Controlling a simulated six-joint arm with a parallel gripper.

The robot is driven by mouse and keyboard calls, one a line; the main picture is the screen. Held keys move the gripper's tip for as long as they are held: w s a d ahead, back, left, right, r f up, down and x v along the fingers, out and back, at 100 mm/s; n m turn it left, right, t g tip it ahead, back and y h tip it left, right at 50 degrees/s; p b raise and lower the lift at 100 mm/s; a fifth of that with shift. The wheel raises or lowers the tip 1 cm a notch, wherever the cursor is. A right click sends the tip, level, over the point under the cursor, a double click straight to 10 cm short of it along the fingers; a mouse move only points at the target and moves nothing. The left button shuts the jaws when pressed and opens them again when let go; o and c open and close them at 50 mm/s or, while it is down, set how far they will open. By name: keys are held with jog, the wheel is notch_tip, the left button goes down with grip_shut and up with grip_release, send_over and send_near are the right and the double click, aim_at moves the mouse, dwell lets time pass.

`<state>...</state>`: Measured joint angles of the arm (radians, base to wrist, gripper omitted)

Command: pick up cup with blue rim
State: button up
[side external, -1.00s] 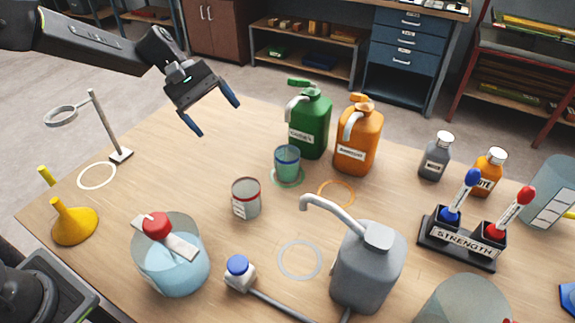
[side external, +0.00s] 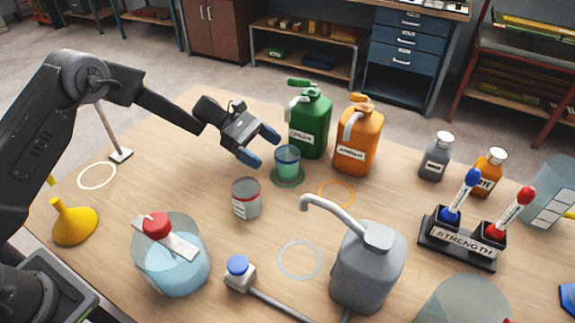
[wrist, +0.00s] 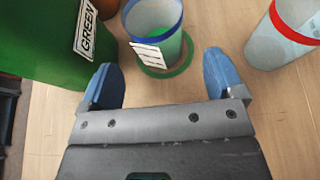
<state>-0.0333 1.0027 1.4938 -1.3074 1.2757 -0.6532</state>
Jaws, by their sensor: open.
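The cup with the blue rim (side external: 287,162) stands upright on the green ring marked on the table, in front of the green jug (side external: 310,122). It looks greenish in the side view. In the wrist view the blue-rimmed cup (wrist: 153,28) is just beyond the fingertips, roughly centred between them, with a white label facing me. My gripper (side external: 264,149) is open and empty, low over the table at the left of the cup. In the wrist view its two blue fingers (wrist: 162,75) are spread apart, with the cup not between them.
A red-rimmed cup (side external: 246,198) stands close by, in front and left; it shows at the right of the wrist view (wrist: 285,35). The green jug is close behind. An orange jug (side external: 357,137) and a grey jug (side external: 367,265) stand right.

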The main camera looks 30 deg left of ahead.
aim_at(284, 162)
jog(key=shift+x, duration=3.05)
jog(key=shift+w+f, duration=0.1)
jog(key=shift+a, duration=0.1)
jog(key=c, duration=1.1)
